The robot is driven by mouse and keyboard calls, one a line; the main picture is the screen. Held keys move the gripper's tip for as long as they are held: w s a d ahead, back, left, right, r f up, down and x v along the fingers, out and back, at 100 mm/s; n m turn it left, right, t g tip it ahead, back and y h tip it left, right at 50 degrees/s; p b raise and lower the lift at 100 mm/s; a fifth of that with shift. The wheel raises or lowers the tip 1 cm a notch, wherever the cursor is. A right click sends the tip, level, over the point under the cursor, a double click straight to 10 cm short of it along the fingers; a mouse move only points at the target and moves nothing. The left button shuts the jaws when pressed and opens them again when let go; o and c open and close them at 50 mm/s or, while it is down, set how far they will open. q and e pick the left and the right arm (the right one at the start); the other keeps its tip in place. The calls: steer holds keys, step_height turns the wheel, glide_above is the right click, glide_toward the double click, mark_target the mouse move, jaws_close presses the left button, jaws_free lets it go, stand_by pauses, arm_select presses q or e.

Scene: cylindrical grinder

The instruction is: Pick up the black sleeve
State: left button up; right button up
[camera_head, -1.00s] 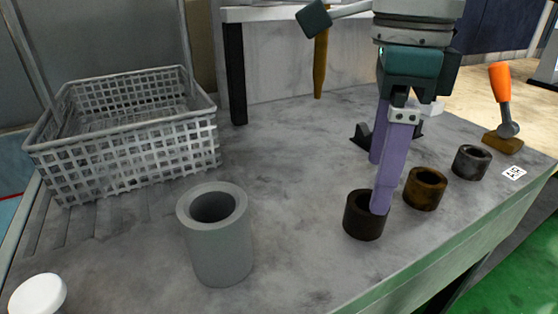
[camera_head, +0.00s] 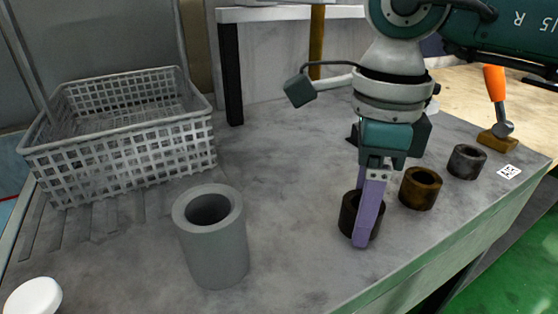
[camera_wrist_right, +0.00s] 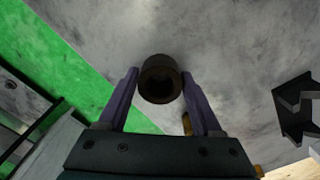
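The black sleeve (camera_head: 346,216), a short dark hollow cylinder, stands upright on the grey table near its front edge. My right gripper (camera_head: 361,220) points down at it with its purple fingers apart. In the head view one finger passes in front of the sleeve and hides part of it; the other finger is mostly hidden. In the right wrist view the sleeve (camera_wrist_right: 160,92) shows between the two open fingertips (camera_wrist_right: 160,74), with a small gap on each side. It does not look gripped. My left gripper is in neither view.
A rusty brown sleeve (camera_head: 420,188) and a dark grey sleeve (camera_head: 467,162) stand to the right. An orange-handled tool (camera_head: 495,95) is farther back. A large grey cylinder (camera_head: 213,245) and a white basket (camera_head: 120,150) are at left. Table between the cylinder and the black sleeve is clear.

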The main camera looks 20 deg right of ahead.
jaws_close()
stand_by(0.3)
steer(key=shift+r, duration=0.2)
